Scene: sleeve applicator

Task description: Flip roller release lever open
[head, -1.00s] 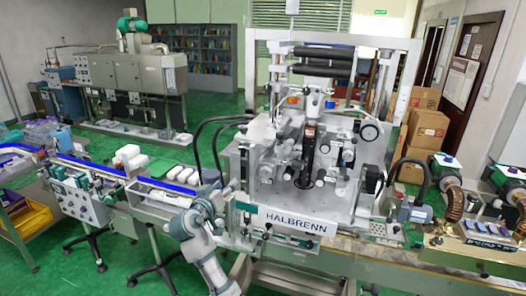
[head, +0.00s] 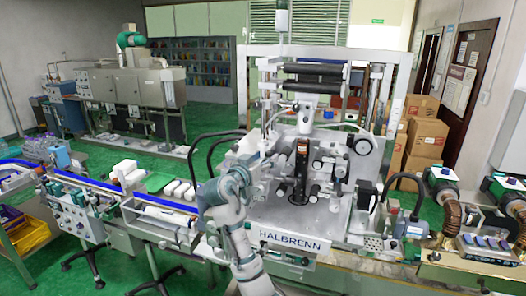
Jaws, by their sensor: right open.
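I cannot tell which part is the roller release lever. My right gripper (head: 268,157) is raised at the left side of the front plate, left of the dark upright part. It is open, small and pale against the machine, and no held thing shows. Whether it touches anything is unclear. My left gripper is not seen.
A conveyor with a blue rail (head: 90,183) runs in from the left, with white blocks (head: 127,172) beside it. Black hoses (head: 193,160) arch left of the machine. A grey motor unit (head: 411,229) stands at right. Cardboard boxes (head: 427,138) are stacked behind.

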